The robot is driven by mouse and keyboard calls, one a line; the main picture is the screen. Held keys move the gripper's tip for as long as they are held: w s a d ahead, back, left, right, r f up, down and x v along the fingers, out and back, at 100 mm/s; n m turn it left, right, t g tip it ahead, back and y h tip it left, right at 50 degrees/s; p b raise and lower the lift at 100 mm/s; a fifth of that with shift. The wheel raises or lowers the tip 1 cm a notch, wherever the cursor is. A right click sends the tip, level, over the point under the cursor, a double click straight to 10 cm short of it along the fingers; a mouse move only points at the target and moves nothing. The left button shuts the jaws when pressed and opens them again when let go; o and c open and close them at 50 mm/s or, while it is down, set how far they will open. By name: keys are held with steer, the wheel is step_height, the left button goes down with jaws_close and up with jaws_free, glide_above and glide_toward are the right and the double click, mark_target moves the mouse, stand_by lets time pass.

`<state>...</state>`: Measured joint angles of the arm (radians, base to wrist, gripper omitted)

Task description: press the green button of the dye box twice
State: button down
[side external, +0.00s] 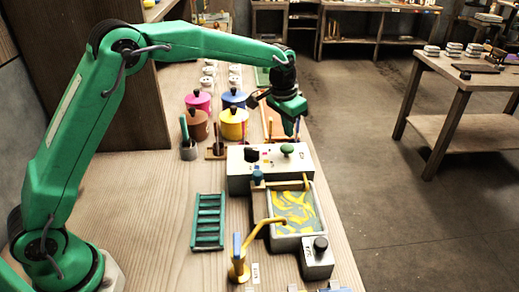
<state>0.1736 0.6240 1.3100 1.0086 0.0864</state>
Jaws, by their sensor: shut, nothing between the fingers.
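The dye box (268,178) is a pale box in the middle of the bench. Its green button (287,150) is a round, dark green cap on the right part of the top. A black knob (251,155) stands on the left part of the same top. My gripper (292,131) is shut and empty. It points down and, in this view, appears above and slightly behind the green button, with a small gap between them. The exact depth between gripper and button is hard to tell.
A tray (322,212) with yellow and teal swirls sits in front of the box, beside a small knobbed box (317,262). Lidded pots (233,124) stand behind left. Bare bench lies at left.

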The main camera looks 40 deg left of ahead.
steer(key=shift+r, duration=1.35)
steer(key=shift+s+r, duration=0.1)
steer(key=shift+s+a+r, duration=0.15)
steer(key=shift+r, duration=0.05)
steer(key=s+a+r+n+t, duration=0.1)
steer(key=s+a+r, duration=0.3)
steer(key=s, duration=0.5)
steer(key=s+a+r+n+t, duration=0.1)
steer(key=s+a+r, duration=0.2)
steer(key=s+r, duration=0.45)
steer(key=s+a+f, duration=0.1)
steer(key=s+f, duration=0.1)
steer(key=s, duration=0.7)
steer(key=s+a+f+n+t, duration=0.1)
steer(key=s+a+f, duration=0.1)
steer(key=s, duration=0.7)
steer(key=shift+s+f, duration=0.35)
steer(key=shift+f, duration=0.5)
